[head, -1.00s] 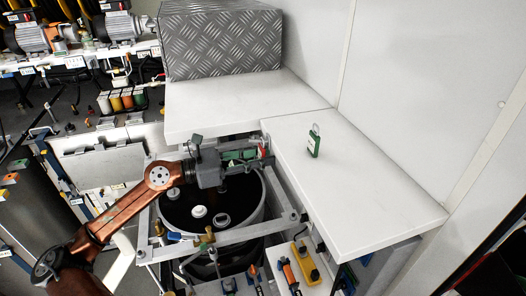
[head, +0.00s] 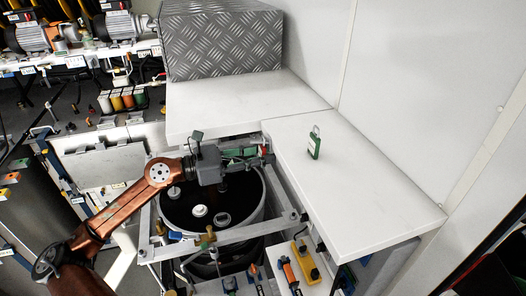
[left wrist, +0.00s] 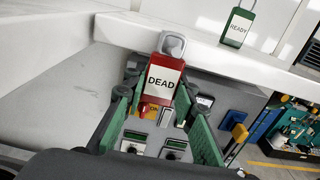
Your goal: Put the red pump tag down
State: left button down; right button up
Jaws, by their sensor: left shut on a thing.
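The red tag (left wrist: 160,80), marked DEAD with a grey loop on top, is between the fingers of my left gripper (left wrist: 158,98), which is shut on it. My right gripper is in neither view.
The white counter (head: 365,195) is mostly clear around the green tag. A tread-plate box (head: 222,45) stands at the back. An open dark tank (head: 240,200) in a grey frame lies below my left arm. A yellow device (head: 305,262) is at the front.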

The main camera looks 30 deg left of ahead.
aim_at(260, 152)
pick_arm(q)
jog(key=shift+a+r+t, duration=0.1)
jog(key=shift+r+t, duration=0.2)
jog(key=shift+r, duration=0.3)
jog(key=shift+a, duration=0.1)
jog(key=shift+s+a, duration=0.25)
jog(key=shift+s, duration=0.1)
jog(key=shift+v, duration=3.2)
jog(key=shift+d+f, duration=0.1)
jog(key=shift+d, duration=0.05)
